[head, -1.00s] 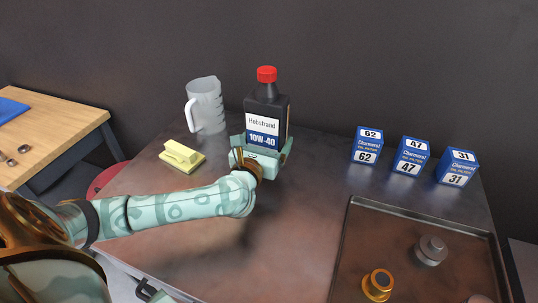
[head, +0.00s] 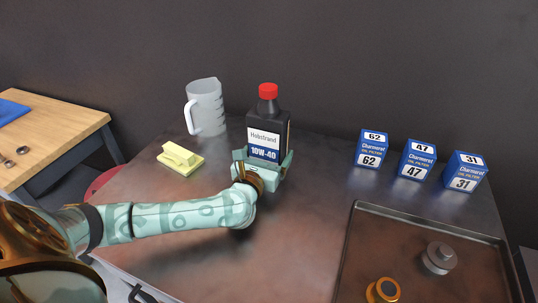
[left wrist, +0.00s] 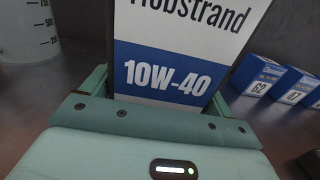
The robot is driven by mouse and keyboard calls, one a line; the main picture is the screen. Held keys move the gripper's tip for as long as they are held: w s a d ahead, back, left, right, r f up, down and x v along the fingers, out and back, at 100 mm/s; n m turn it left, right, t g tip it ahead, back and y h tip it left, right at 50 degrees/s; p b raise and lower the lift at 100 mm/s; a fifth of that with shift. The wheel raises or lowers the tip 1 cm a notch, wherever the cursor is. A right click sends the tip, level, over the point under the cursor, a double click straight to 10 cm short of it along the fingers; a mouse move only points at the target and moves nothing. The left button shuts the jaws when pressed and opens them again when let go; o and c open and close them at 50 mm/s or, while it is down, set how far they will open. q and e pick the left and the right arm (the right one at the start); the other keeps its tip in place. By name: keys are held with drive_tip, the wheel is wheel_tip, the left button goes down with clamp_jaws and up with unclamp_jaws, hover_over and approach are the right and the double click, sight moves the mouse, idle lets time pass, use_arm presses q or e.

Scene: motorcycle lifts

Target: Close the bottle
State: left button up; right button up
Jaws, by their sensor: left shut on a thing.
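The black oil bottle (head: 285,134) with a white and blue 10W-40 label stands upright near the middle of the table. Its red cap (head: 268,90) sits on top of the neck; whether it is tight I cannot tell. My left gripper (head: 263,172) is shut around the lower part of the bottle, with a finger on each side. The bottle's base is hidden by the gripper, so I cannot tell if it touches the table. In the left wrist view the label (left wrist: 170,78) fills the space between the fingers. My right gripper is not in view.
A clear measuring jug (head: 206,108) and a yellow sponge-like block (head: 180,158) stand left of the bottle. Blue filter boxes (head: 417,160) are at the right. A dark tray (head: 348,240) with metal parts lies front right. The table between bottle and tray is clear.

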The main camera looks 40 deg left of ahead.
use_arm(q)
drive_tip(key=shift+r, duration=0.15)
drive_tip(key=o, duration=1.7)
drive_tip(key=shift+f, duration=0.2)
drive_tip(key=shift+r, duration=0.1)
drive_tip(key=shift+s, duration=0.15)
drive_tip(key=p+v, duration=0.2)
drive_tip(key=v, duration=0.9)
drive_tip(key=shift+s, duration=0.4)
drive_tip(key=shift+r+p, duration=0.15)
drive_tip(key=shift+p, duration=0.15)
